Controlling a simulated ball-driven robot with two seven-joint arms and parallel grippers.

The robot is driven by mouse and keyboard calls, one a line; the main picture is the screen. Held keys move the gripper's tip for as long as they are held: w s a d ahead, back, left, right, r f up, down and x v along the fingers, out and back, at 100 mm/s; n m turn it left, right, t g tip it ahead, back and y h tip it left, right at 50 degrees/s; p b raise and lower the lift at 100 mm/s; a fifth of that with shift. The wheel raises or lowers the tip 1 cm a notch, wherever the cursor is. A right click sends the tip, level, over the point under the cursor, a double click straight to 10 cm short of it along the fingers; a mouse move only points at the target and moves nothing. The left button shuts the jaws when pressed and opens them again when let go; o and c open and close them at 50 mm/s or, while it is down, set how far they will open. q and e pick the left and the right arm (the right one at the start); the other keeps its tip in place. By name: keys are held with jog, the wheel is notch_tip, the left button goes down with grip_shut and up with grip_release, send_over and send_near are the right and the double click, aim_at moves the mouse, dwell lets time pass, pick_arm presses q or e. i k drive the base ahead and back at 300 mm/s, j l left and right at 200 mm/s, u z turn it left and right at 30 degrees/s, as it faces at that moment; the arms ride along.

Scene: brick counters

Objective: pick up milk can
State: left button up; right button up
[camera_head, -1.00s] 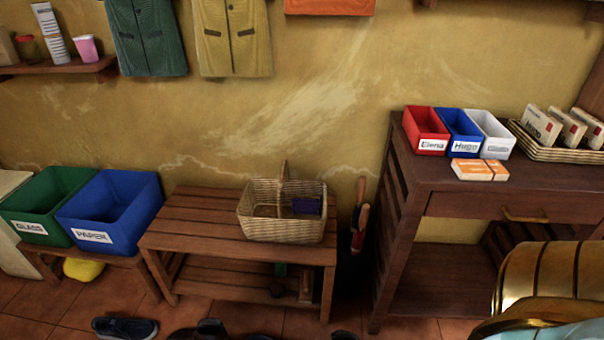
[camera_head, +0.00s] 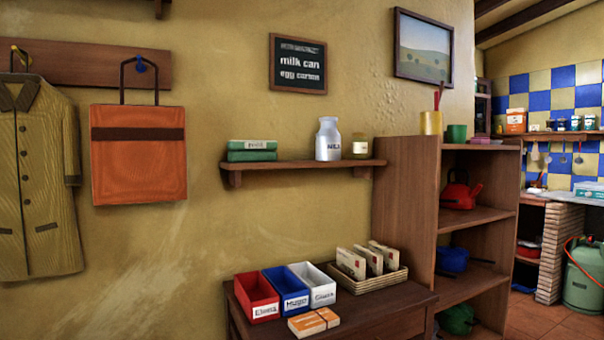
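Neither of my grippers shows in this view.
Below the shelf, a wooden table (camera_head: 395,313) holds red, blue and white bins (camera_head: 256,297) and a wicker tray (camera_head: 388,283) of packets. A tall wooden shelf unit (camera_head: 405,205) stands right of the wall shelf. A chalkboard (camera_head: 298,64) hangs above.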

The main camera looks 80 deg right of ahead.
aim_at(327, 142)
jog(key=z, duration=2.5)
